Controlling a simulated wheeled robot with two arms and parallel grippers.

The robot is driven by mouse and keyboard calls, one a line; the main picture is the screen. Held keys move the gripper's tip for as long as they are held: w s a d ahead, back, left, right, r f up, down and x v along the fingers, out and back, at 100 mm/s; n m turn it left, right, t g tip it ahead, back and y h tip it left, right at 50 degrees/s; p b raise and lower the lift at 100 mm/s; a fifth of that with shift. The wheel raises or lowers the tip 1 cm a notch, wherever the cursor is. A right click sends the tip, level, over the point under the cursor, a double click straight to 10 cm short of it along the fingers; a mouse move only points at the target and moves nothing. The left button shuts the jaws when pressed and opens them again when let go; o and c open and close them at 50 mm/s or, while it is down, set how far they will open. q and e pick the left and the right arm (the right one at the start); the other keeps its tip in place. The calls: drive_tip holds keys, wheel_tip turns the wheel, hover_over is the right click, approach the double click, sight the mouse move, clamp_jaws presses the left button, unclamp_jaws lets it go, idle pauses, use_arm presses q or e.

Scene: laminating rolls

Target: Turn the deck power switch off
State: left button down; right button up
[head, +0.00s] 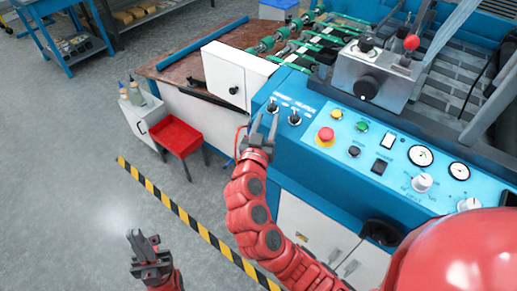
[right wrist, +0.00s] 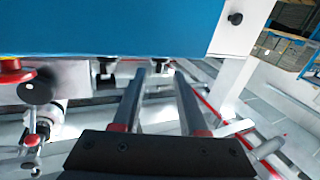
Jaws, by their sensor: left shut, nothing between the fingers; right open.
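Two black rotary switches, a left one (head: 272,106) and a right one (head: 294,118), sit at the left end of the blue control panel (head: 318,152). Their labels are too small to read, so I cannot tell which is the deck power switch. My right gripper (head: 264,122) is open and empty, its fingers pointing up just in front of these switches; I cannot tell whether it touches the panel. In the right wrist view its fingers (right wrist: 160,76) are apart with nothing held between them. My left gripper (head: 143,238) is shut and empty, low over the floor.
A red stool (head: 178,138) stands left. Yellow-black tape (head: 180,210) crosses the open floor.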

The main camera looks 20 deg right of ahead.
drive_tip(key=b+v, duration=0.2)
drive_tip(key=v, duration=0.9)
drive_tip(key=shift+w, duration=0.1)
